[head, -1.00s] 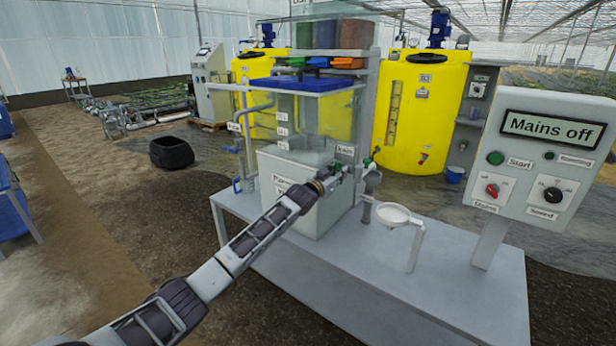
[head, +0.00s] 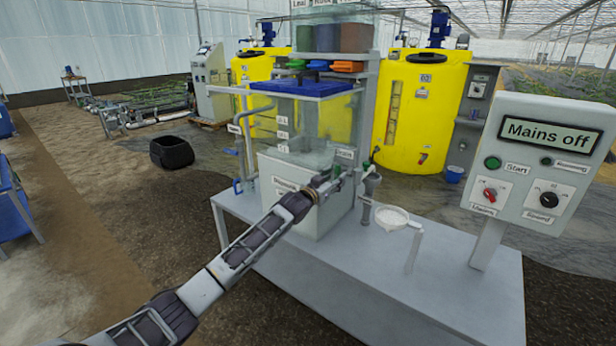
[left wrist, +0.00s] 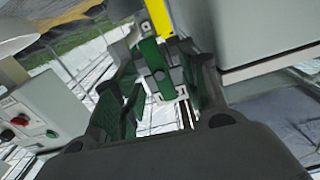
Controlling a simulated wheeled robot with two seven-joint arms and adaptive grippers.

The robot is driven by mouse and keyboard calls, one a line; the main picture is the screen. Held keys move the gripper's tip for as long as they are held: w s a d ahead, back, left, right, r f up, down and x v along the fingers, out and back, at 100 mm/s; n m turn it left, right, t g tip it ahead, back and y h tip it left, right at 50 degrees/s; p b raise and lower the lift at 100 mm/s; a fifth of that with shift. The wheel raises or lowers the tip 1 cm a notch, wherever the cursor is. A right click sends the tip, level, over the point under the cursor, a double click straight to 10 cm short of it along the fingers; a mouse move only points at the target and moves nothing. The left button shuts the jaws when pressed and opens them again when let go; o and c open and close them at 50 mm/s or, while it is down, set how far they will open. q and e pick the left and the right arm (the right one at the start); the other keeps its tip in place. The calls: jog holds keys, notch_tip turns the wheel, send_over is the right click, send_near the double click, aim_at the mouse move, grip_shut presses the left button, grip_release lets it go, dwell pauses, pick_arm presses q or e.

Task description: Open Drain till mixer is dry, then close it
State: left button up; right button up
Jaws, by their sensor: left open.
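The mixer is a clear tank (head: 312,118) with a blue lid, standing on a pale box on the grey bench. I cannot tell its liquid level for sure. The Drain label (head: 345,154) is at the tank's lower right. Below it my left gripper (head: 346,178) is at the drain fitting and hides part of it. In the left wrist view a green valve handle (left wrist: 153,62) shows between the dark fingers of my open left gripper (left wrist: 150,88). I cannot tell whether they touch it. My right gripper is out of view.
A white strainer bowl (head: 392,217) stands on the bench (head: 420,285) right of the drain. A control panel (head: 545,160) reading "Mains off" stands at the right. Yellow tanks (head: 421,110) stand behind. A black tub (head: 172,152) is on the floor at left.

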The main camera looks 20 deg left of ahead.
pick_arm(q)
jog(key=p+v, duration=0.2)
jog(key=v, duration=0.2)
jog(key=shift+s+p, duration=0.1)
jog(key=shift+p, duration=0.25)
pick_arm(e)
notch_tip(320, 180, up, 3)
pick_arm(q)
jog(key=shift+f, duration=0.1)
